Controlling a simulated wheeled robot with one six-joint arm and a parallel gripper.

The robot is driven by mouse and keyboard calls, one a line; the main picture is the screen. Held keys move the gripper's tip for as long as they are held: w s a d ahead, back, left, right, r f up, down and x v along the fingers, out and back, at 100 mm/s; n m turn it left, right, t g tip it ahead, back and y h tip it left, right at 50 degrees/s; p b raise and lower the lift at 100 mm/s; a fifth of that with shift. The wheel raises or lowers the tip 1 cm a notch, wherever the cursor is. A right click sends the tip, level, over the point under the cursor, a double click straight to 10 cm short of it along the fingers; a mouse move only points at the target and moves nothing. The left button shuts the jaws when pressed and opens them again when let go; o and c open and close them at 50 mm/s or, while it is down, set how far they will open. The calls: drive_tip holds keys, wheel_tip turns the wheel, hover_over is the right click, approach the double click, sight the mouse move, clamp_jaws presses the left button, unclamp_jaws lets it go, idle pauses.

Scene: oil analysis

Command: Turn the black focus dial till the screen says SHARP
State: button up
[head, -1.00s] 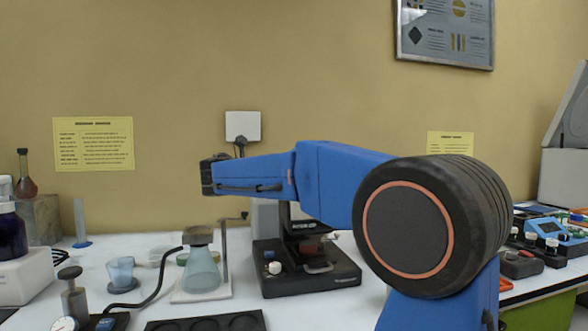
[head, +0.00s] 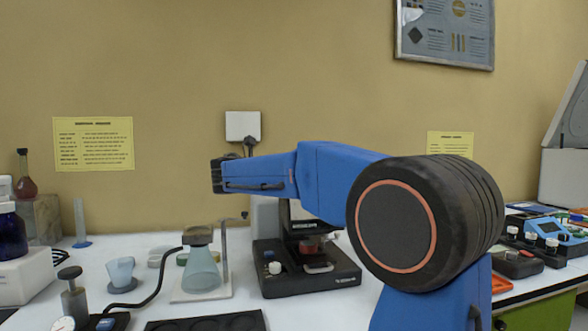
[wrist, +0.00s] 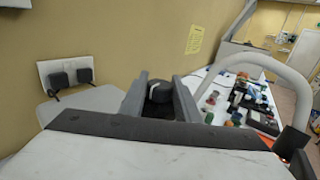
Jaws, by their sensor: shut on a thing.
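In the wrist view the two grey jaws of my gripper (wrist: 158,100) stand on either side of a black round dial (wrist: 158,91) and are shut on it. In the head view a black instrument (head: 305,278) with small knobs on its base stands behind my blue arm. A small dark panel with light lettering (head: 304,226) is on its upper part; the lettering is too small to read. The jaws and the dial cannot be made out in the head view. I cannot tell the dial's angle.
Left of the instrument stand a flask (head: 201,270) on a white stand and a small cup (head: 121,273). A black tray (head: 205,323) lies in front. A wall socket (head: 242,126) is behind my arm. Blue devices (head: 551,233) crowd the table's right side.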

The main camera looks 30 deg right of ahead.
drive_tip(key=shift+m+g, duration=0.3)
drive_tip(key=shift+g, duration=0.1)
drive_tip(key=m+g+h, duration=0.1)
drive_tip(key=g, duration=0.1)
drive_tip(key=shift+w+m+g, duration=0.1)
drive_tip(key=shift+m+g, duration=1.3)
drive_tip(key=shift+g, duration=0.6)
drive_tip(key=o, duration=1)
drive_tip(key=shift+o, duration=0.2)
